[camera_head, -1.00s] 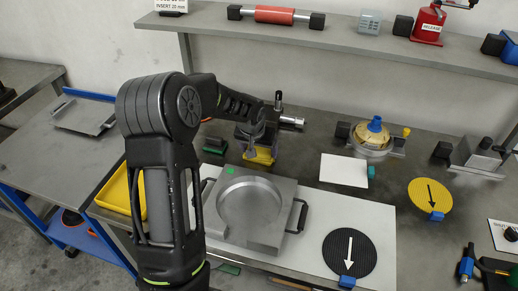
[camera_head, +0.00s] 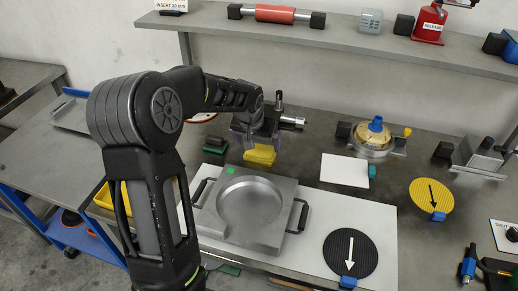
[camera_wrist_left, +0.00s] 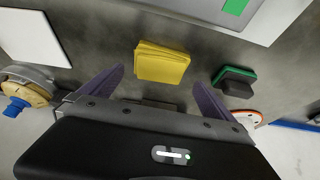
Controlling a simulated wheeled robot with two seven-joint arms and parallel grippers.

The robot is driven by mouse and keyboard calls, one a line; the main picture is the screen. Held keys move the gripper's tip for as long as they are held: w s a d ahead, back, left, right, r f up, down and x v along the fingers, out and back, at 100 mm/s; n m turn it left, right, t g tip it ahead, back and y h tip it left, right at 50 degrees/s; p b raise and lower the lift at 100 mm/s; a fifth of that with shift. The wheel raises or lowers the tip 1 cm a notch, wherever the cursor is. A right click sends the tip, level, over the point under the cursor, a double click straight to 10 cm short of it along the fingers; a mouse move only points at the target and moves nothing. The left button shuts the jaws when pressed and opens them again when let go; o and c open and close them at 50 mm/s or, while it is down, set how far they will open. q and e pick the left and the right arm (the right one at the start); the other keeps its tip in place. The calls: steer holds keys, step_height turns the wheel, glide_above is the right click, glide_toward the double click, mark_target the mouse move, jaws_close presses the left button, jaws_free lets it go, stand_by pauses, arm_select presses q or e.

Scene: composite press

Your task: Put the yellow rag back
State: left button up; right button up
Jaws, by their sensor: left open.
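The yellow rag (camera_head: 260,155) is a folded pad lying on the grey bench, behind the metal mould plate. In the left wrist view the rag (camera_wrist_left: 162,62) lies ahead of the fingers, in the gap between their tips, with grey bench visible around it. My left gripper (camera_head: 257,138) is open and empty, just above and behind the rag in the head view. Its two fingers (camera_wrist_left: 158,80) stand wide apart and do not grip the rag. My right gripper is not in view.
A green-and-black block (camera_head: 215,145) lies left of the rag. The round-recessed mould plate (camera_head: 285,190) with side handles is in front. A metal fitting (camera_head: 290,121) stands behind right. A white sheet (camera_head: 344,170) lies to the right.

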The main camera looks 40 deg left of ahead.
arm_select(q)
steer(key=v, duration=0.7)
steer(key=shift+b, duration=0.35)
